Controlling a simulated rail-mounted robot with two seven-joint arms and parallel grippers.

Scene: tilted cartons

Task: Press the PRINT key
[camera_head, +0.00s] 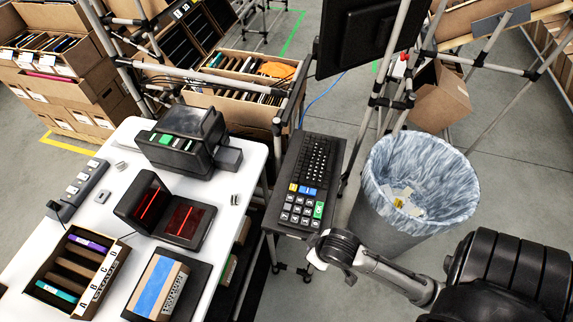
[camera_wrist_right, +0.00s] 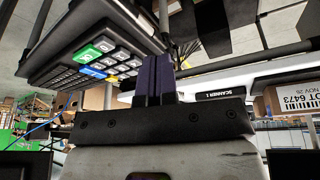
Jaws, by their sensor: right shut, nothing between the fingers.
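A black keyboard (camera_head: 312,165) stands on a narrow stand in the middle of the head view. Its near end has a keypad with white, blue and yellow keys and one large green key (camera_head: 319,210). The green key also shows in the right wrist view (camera_wrist_right: 88,53); I cannot read its lettering for sure. My right gripper (camera_wrist_right: 155,68) is shut and empty, its dark fingers together beside the keypad's edge. In the head view my right arm reaches in from the lower right, its wrist just in front of the keypad; the fingertips are not clear there. My left gripper is not in view.
A white table (camera_head: 110,205) left of the keyboard holds a label printer (camera_head: 185,140), a scanner with red light (camera_head: 182,222) and a carton with a blue strip (camera_head: 158,287). A lined waste bin (camera_head: 420,180) stands close on the right. A monitor (camera_head: 360,35) hangs behind.

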